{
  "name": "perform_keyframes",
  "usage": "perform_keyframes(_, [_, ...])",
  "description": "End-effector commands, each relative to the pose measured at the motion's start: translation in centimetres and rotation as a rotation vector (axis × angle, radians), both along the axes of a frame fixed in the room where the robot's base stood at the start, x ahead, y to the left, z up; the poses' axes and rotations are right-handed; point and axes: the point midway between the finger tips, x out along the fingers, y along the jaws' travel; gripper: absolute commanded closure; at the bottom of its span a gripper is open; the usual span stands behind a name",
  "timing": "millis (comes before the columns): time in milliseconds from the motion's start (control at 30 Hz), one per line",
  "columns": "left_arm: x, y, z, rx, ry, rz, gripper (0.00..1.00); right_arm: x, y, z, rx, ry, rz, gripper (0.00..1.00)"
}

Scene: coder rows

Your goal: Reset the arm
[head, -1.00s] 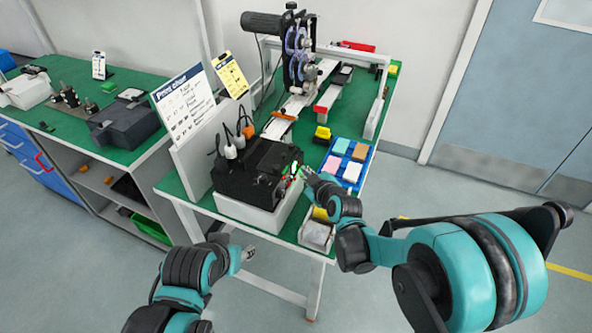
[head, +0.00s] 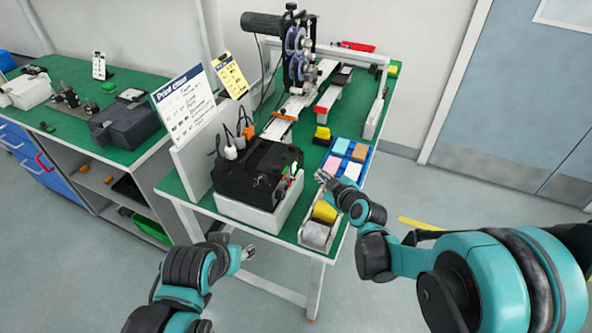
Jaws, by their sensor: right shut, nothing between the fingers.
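My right gripper (head: 322,177) is shut and empty. It hovers at the right side of the black printer unit (head: 255,172), apart from it, near the front of the blue tray. A small green light shows on the unit's right face. My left gripper (head: 246,253) is low in front of the table's front edge, small and partly hidden by its own wrist. I cannot tell whether its fingers are open.
The green-topped table (head: 185,190) carries a blue tray (head: 362,177) of coloured blocks, a bin (head: 316,234) with a yellow item, and a reel machine (head: 297,55) at the back. A sign board (head: 185,105) stands left. Floor right of the table is free.

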Motion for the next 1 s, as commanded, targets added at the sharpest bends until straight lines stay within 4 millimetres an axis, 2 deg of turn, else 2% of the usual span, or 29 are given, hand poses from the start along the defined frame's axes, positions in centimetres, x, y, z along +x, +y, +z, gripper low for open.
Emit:
perform_keyframes(533, [0.0,0.0,0.0,0.0,0.0,0.0,0.55,-0.1,-0.2,0.1,0.001,0.0,0.0,1.0])
perform_keyframes(667, [0.0,0.0,0.0,0.0,0.0,0.0,0.55,-1.0,-0.9,0.8,0.017,0.034,-0.02,1.0])
perform_keyframes(767, [0.0,0.0,0.0,0.0,0.0,0.0,0.55,-3.0,-2.2,1.9,0.049,0.103,-0.064,1.0])
perform_keyframes(867, [0.0,0.0,0.0,0.0,0.0,0.0,0.55,-6.0,-4.1,3.1,0.094,0.201,-0.138,1.0])
perform_keyframes(1000, [0.0,0.0,0.0,0.0,0.0,0.0,0.55,-11.0,-7.1,4.0,0.158,0.341,-0.274,1.0])
